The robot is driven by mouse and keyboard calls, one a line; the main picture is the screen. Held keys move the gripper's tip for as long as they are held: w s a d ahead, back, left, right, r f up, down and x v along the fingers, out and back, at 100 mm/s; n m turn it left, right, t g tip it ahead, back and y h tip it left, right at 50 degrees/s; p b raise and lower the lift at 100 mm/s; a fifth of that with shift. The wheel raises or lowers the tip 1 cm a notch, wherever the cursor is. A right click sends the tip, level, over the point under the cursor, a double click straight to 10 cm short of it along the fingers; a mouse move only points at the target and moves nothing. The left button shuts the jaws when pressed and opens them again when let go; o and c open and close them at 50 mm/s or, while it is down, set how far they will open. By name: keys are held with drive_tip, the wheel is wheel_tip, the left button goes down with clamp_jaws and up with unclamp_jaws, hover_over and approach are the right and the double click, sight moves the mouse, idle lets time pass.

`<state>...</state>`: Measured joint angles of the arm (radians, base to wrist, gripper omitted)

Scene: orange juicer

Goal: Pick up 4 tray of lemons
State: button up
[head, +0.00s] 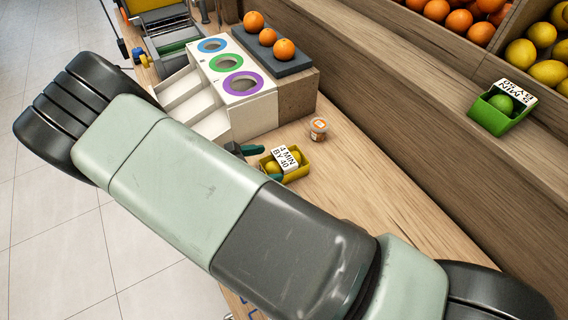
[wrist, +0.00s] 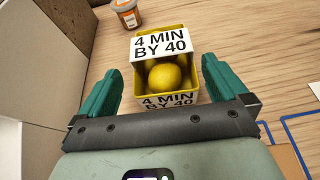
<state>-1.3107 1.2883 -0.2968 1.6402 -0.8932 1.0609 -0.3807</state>
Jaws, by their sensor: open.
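A small yellow tray (head: 299,173) of lemons with a white "4 MIN BY 40" card stands on the wooden counter, near the centre of the head view. In the wrist view the tray (wrist: 192,47) is straight ahead, with yellow lemons (wrist: 164,77) inside and labels on two sides. My gripper (wrist: 161,72) is open, with one teal finger on each side of the tray's near part. A gap shows on both sides. In the head view my arm hides most of my gripper (head: 262,163), and teal finger parts show beside the tray.
A small orange-labelled tub (head: 318,127) stands just behind the tray. The white juicer box (head: 245,90) with coloured rings is to the left, with oranges (head: 267,37) on a dark slab. A green tray (head: 489,117) sits on the ledge at right. The counter right of the tray is clear.

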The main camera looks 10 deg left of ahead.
sight(279, 164)
drive_tip(key=x, duration=0.5)
drive_tip(key=shift+s+f, duration=0.15)
drive_tip(key=shift+f, duration=0.2)
drive_tip(key=shift+c, duration=0.3)
drive_tip(key=c, duration=0.8)
